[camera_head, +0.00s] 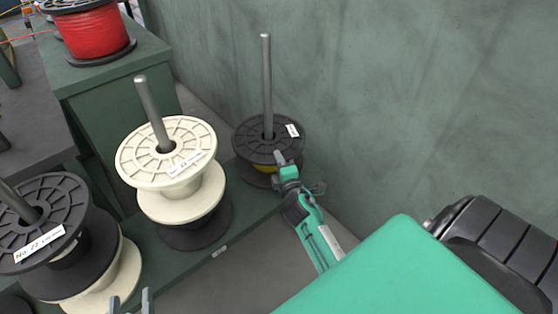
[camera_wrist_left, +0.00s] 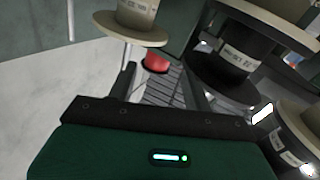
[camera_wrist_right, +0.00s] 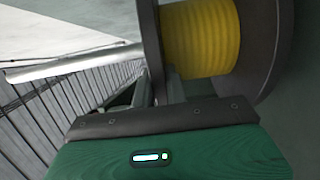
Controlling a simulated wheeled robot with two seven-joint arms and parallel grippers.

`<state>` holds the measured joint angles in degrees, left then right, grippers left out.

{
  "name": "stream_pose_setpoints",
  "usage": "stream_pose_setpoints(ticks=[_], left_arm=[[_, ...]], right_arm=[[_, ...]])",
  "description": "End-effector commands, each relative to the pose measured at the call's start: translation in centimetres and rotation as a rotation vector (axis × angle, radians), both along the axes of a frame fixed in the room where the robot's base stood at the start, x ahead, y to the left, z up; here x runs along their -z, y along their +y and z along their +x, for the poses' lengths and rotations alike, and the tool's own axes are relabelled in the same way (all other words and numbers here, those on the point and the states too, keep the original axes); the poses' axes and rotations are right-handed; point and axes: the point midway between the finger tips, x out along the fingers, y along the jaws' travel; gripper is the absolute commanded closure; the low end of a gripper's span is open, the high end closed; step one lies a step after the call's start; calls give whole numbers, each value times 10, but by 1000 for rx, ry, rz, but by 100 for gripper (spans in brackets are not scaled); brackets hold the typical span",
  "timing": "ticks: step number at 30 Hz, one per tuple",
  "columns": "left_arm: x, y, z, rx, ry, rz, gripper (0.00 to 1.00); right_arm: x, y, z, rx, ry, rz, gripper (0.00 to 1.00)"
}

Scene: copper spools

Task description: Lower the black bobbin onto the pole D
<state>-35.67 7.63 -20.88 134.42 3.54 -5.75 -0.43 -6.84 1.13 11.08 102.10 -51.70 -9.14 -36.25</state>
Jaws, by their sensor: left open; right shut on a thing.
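The black bobbin (camera_head: 250,137) with yellow winding sits around a tall grey pole (camera_head: 266,80) at the back of the green stand; the pole rises well above its top flange. I cannot read a letter D on the pole. My right gripper (camera_head: 282,160) is shut on the near edge of the bobbin's upper flange. In the right wrist view, the yellow winding (camera_wrist_right: 200,38) lies between two dark flanges, and the fingers (camera_wrist_right: 158,88) meet one flange. The bobbin's underside is hidden. My left gripper (camera_head: 131,302) is open and empty at the bottom edge.
A cream spool (camera_head: 135,160) stands on a pole left of the bobbin, above a dark spool. A black spool (camera_head: 70,195) labelled No. 22 is front left. A red spool (camera_head: 97,33) sits on a green block. The green wall (camera_head: 420,90) is close behind the bobbin.

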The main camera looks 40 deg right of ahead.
Motion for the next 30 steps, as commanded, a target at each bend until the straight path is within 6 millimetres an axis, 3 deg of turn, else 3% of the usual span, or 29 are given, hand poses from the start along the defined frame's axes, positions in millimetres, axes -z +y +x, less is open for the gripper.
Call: stream_pose_setpoints(ticks=[30], left_arm=[[-84, 24, 10, -79, -448, -109, 49]], right_arm=[[19, 0, 1, -2, -7, -2, 100]])
